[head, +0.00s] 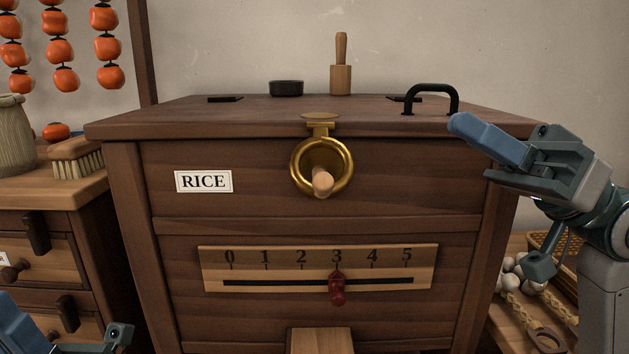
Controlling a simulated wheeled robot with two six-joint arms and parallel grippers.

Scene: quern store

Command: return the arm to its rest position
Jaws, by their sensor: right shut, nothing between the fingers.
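My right gripper (462,127) is at the right side of the head view, with its blue fingers shut and nothing between them. Its tips overlap the right front part of the chest lid in the picture, just below the black lid handle (432,88); I cannot tell whether they touch the lid. My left gripper (22,326) shows only in part at the bottom left corner. Its tips are not clear, so its opening cannot be judged.
The wooden rice chest (190,235) fills the middle. A brass ring (347,163) with a wooden peg (322,182) hangs on its front. The red slider (337,290) stands at 3. A brush (76,158) lies on the left cabinet. Garlic (514,281) lies at right.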

